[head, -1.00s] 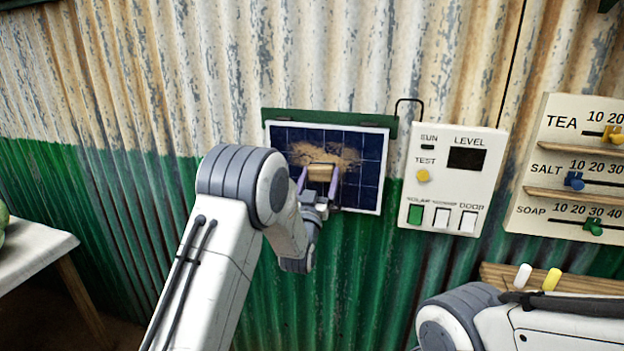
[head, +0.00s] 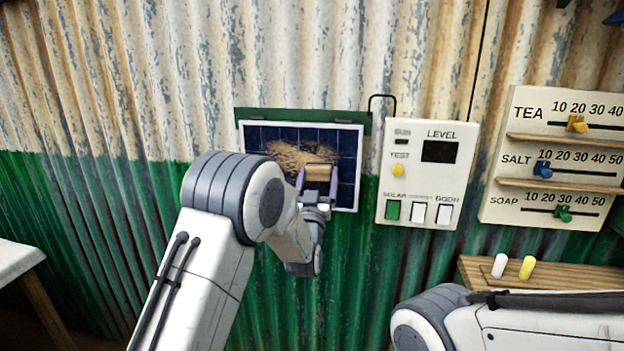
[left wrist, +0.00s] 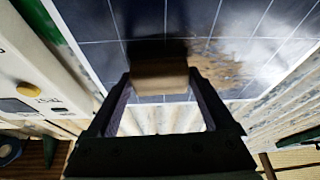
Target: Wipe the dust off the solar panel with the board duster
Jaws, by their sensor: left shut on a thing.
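The solar panel (head: 346,190) is a dark blue gridded plate with a white rim, fixed on the corrugated wall under a green strip. Tan dust (head: 288,152) covers its upper middle; it also shows in the left wrist view (left wrist: 222,66). My left gripper (head: 318,178) is shut on the board duster (head: 319,172), a small block with a wooden back, held at the panel right of the dust's middle. In the left wrist view the duster (left wrist: 159,76) sits between the fingers, against or very close to the panel. My right gripper is out of view.
A white control box (head: 430,185) with a dark level display, yellow knob and switches hangs right of the panel. A slider board (head: 548,180) is farther right. White and yellow sticks (head: 513,267) stand on a wooden shelf (head: 575,275). A table corner (head: 15,260) is at left.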

